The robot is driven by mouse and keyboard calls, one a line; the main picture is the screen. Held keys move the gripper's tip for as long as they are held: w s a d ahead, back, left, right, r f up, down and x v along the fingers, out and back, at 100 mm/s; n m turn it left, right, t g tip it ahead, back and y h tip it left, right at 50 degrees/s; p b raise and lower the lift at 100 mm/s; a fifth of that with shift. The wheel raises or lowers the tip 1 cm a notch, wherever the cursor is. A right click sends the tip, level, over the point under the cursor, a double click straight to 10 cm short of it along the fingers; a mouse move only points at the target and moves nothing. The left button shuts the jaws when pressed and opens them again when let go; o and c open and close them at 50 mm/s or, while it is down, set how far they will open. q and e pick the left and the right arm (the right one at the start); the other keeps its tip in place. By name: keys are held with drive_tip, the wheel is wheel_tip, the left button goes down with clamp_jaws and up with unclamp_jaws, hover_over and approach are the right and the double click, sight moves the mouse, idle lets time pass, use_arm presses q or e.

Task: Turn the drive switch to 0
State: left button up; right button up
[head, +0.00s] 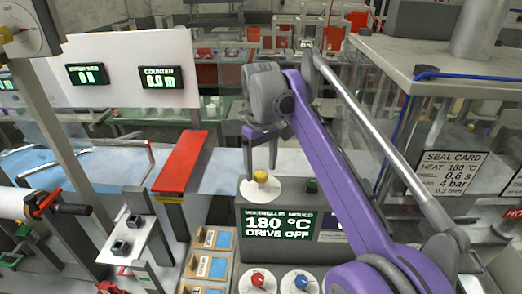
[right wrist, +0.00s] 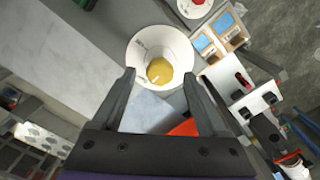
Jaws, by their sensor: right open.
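A yellow knob (head: 261,177) sits on a white round dial (head: 251,190) on top of the grey control box. In the right wrist view the yellow knob (right wrist: 159,70) lies between the fingertips, with faint marks on the dial that I cannot read. My right gripper (head: 261,171) is open and points down over the dial, one finger on each side of the knob; I cannot tell whether they touch it. The box's display (head: 277,226) reads 180 °C and DRIVE OFF. My left gripper is not in view.
A red knob (head: 258,281) and a blue knob (head: 300,282) sit on white dials nearer me. A red bar (head: 183,163) stands left of the gripper. Wooden trays with blue cards (head: 207,266) lie front left. A seal card (head: 451,174) hangs at right.

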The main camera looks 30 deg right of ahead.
sight(261, 174)
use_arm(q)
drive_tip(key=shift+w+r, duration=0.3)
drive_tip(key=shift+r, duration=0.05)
use_arm(e)
wheel_tip(261, 174, up, 10)
drive_tip(key=shift+f, duration=0.2)
